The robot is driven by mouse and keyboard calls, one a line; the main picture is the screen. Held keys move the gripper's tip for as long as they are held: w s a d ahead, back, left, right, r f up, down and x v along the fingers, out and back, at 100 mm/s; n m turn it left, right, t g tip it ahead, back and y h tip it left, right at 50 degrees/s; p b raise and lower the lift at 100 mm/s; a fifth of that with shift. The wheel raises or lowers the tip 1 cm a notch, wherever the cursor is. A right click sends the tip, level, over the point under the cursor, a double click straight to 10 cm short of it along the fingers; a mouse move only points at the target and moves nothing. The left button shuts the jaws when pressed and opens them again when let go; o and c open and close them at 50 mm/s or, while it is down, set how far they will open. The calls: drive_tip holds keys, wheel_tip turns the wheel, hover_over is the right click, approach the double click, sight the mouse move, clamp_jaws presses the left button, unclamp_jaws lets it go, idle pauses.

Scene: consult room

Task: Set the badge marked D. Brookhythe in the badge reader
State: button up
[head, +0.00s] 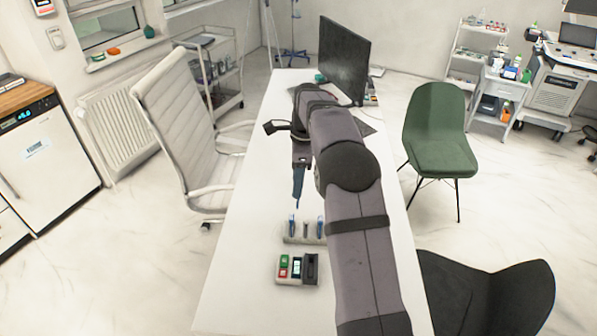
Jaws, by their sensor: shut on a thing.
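My gripper (300,166) hangs above the white desk, shut on a thin blue badge (298,184) that points down, seen nearly edge-on. Its marking cannot be read, so I cannot tell whose badge it is. In front of it a pale rack (303,240) holds a few upright badges, with a blue one (291,226) at its left and another blue one (320,227) at its right. Nearer the camera is what looks like the badge reader (288,280), a pale box with green and red parts, a small screen and a black upright part (310,268). The held badge is apart from both.
The white desk (250,240) is clear left of the rack and reader. A black monitor (343,60) stands at the desk's far end. A white chair (180,110) is on the left; a green chair (437,135) and a black chair (490,290) are on the right.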

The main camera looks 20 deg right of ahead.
drive_tip(key=s+f+p, duration=0.2)
drive_tip(key=s+f, duration=0.9)
drive_tip(key=f, duration=0.1)
drive_tip(key=shift+m+h, duration=0.4)
drive_tip(key=shift+f, duration=0.1)
drive_tip(key=shift+f+b, duration=1.55)
drive_tip(key=shift+f, duration=0.4)
drive_tip(key=shift+f+b, duration=1.1)
drive_tip(key=shift+f, duration=1.1)
idle(2.1)
